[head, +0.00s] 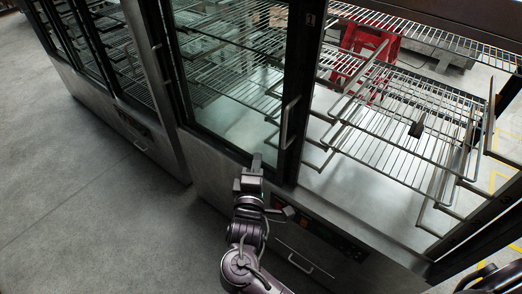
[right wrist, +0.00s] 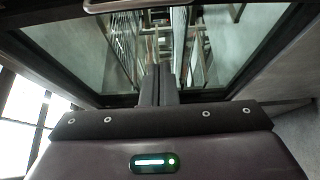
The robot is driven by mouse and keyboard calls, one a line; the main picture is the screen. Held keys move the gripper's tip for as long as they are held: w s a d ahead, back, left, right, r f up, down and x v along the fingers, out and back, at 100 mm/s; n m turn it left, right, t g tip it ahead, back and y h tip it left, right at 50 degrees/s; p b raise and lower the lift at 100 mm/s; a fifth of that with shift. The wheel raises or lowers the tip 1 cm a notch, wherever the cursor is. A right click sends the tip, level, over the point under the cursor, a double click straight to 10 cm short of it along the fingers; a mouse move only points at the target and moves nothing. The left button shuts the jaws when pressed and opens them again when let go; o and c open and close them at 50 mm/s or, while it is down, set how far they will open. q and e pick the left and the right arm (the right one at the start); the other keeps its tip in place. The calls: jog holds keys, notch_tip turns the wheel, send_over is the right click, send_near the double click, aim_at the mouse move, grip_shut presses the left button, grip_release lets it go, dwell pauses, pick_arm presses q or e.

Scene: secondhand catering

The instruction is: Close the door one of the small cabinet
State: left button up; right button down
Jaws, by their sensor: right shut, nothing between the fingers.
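The cabinet is a row of metal-framed glass bays with wire shelves. A glass door (head: 236,110) with a dark frame and a bar handle (head: 290,122) fills the middle bay; a small "1" label is on the dark frame at its upper right. I cannot tell whether this door is fully closed. My right gripper (head: 256,163) is shut and empty, low in front of this door's bottom edge. In the right wrist view its closed fingers (right wrist: 161,76) point toward the glass pane (right wrist: 85,50); contact is unclear. My left gripper is not in view.
The right bay is uncovered, with wire shelves (head: 395,122) and several brackets showing. A red crate (head: 368,48) stands behind it. More glass bays (head: 100,40) run to the left. Control panels and handles line the base. Grey floor (head: 85,200) at the left is clear.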

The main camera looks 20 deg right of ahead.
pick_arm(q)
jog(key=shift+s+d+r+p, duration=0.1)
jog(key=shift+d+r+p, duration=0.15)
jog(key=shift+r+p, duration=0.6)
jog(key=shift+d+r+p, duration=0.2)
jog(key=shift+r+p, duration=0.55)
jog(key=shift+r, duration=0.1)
pick_arm(e)
jog(key=w+d, duration=0.6)
jog(key=d, duration=0.1)
jog(key=shift+w, duration=0.15)
jog(key=shift+d, duration=0.1)
